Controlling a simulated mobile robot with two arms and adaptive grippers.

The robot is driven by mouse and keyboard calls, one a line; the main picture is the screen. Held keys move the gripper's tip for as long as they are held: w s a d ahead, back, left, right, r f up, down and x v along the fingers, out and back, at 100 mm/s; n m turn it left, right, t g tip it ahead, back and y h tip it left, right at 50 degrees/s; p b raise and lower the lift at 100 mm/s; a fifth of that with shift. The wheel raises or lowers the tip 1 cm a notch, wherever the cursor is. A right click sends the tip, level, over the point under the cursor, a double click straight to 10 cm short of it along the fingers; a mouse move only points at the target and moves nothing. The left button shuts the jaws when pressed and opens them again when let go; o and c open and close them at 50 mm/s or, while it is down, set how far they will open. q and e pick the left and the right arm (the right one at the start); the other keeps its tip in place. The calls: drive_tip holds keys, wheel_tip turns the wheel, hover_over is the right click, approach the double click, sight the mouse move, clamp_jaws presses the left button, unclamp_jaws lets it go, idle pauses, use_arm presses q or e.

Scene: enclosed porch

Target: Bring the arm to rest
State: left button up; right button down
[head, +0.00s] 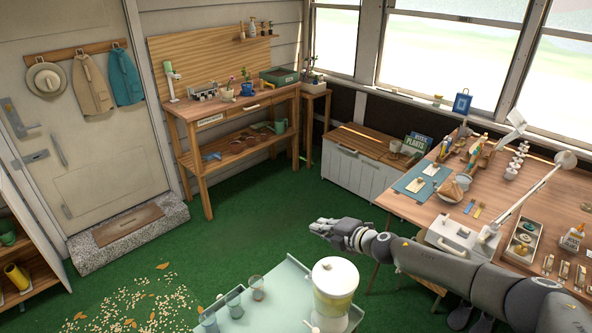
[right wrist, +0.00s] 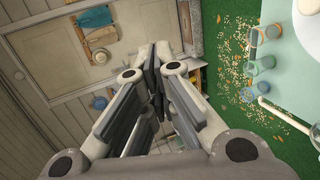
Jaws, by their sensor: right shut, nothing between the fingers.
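My right arm reaches in from the lower right of the head view, stretched leftward in front of the work table. My right gripper (head: 322,228) is at its end, in the air over the green floor, behind the light green table. In the right wrist view the right gripper (right wrist: 155,65) has its fingers together with nothing between them. It touches no object that I can see. My left gripper is not in view.
A light green table (head: 272,303) with cups and a drink dispenser (head: 334,290) stands below the gripper. A cluttered wooden work table (head: 400,199) lies right, with a lamp (head: 562,160). Spilled bits (head: 150,305) cover the floor at lower left. Green floor (head: 240,225) is open beyond.

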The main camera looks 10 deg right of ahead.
drive_tip(key=s+a+f+m+t+h, duration=0.2)
drive_tip(key=s+a+m+h, duration=0.1)
drive_tip(key=s+a+m, duration=0.9)
drive_tip(key=s+d+f+m+g+h, duration=0.1)
drive_tip(key=s+d+m+g, duration=0.3)
drive_tip(key=s, duration=0.7)
drive_tip(key=s+d+f+m+g+h, duration=0.1)
drive_tip(key=s+d+m+g+h, duration=0.15)
drive_tip(key=s+d, duration=0.7)
drive_tip(key=s+d+f+m+g+h, duration=0.1)
drive_tip(key=s+d+f+m+g, duration=0.3)
drive_tip(key=s, duration=0.9)
wheel_tip(320, 180, down, 28)
drive_tip(key=s+a+b, duration=0.1)
drive_tip(key=b, duration=0.4)
use_arm(q)
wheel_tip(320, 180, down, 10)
drive_tip(key=b, duration=0.5)
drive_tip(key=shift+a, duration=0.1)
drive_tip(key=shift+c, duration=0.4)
use_arm(e)
drive_tip(key=s+d+f+g, duration=0.1)
drive_tip(key=s+f, duration=0.7)
drive_tip(key=f, duration=0.3)
drive_tip(key=s+d+f, duration=0.1)
drive_tip(key=s+f, duration=0.8)
drive_tip(key=f, duration=0.2)
drive_tip(key=shift+s+d+g, duration=0.25)
drive_tip(key=shift+d+g, duration=0.1)
